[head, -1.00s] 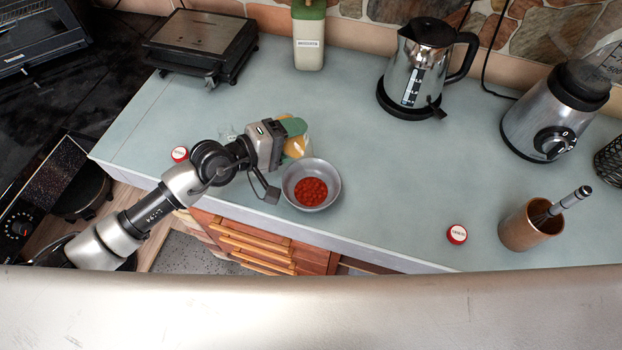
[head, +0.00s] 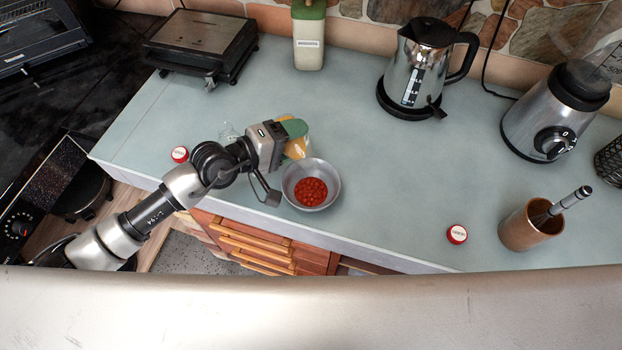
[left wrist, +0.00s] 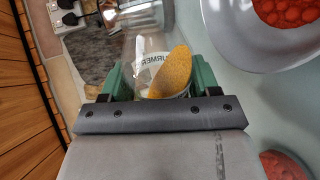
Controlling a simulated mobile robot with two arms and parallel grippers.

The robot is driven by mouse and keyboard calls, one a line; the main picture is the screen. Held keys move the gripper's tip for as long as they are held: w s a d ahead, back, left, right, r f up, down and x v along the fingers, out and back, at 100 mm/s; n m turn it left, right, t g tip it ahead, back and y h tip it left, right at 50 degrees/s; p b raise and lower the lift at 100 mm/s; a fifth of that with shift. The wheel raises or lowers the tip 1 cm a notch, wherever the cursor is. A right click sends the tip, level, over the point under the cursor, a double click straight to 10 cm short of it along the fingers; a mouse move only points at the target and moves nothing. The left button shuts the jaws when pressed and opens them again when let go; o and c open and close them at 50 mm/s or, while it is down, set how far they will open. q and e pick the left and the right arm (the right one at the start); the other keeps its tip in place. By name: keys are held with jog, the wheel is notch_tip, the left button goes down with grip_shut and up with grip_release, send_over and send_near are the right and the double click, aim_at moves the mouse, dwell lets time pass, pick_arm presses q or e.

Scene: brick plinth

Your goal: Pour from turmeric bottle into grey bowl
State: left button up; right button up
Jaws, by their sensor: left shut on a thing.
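The turmeric bottle (head: 299,148) is a clear container with yellow-orange powder and a partly readable label. It also shows in the left wrist view (left wrist: 172,72), where the powder surface lies slanted inside it. My left gripper (head: 292,130), with green finger pads, is shut on the bottle and partly hides it. It holds the bottle just behind and left of the grey bowl (head: 330,174). The bowl stands upright near the counter's front edge with red pieces inside. In the left wrist view the bowl (left wrist: 235,50) is at the upper right. My right gripper is not in view.
Red lids lie on the counter at left (head: 180,154) and right (head: 457,234). A clear glass object (head: 228,132) stands behind my left arm. A kettle (head: 420,70), blender (head: 555,115), utensil cup (head: 525,226), grill (head: 203,45) and green-topped bottle (head: 309,40) surround clear counter.

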pick_arm(q)
jog(key=shift+f+m, duration=0.1)
jog(key=shift+m, duration=0.3)
dwell(1.3)
jog(key=shift+s+d+r+m+t+y+p, duration=0.15)
jog(key=shift+s+r+m+t+y+p, duration=0.15)
jog(key=shift+r+m+t+p, duration=0.35)
dwell(1.8)
jog(key=shift+s+d+f+m+b, duration=0.25)
jog(key=shift+f+m+b, duration=0.15)
jog(key=shift+m, duration=0.35)
dwell(1.8)
jog(key=shift+s+r+m, duration=0.15)
jog(key=shift+r+m, duration=0.1)
jog(key=shift+m, duration=0.05)
dwell(1.0)
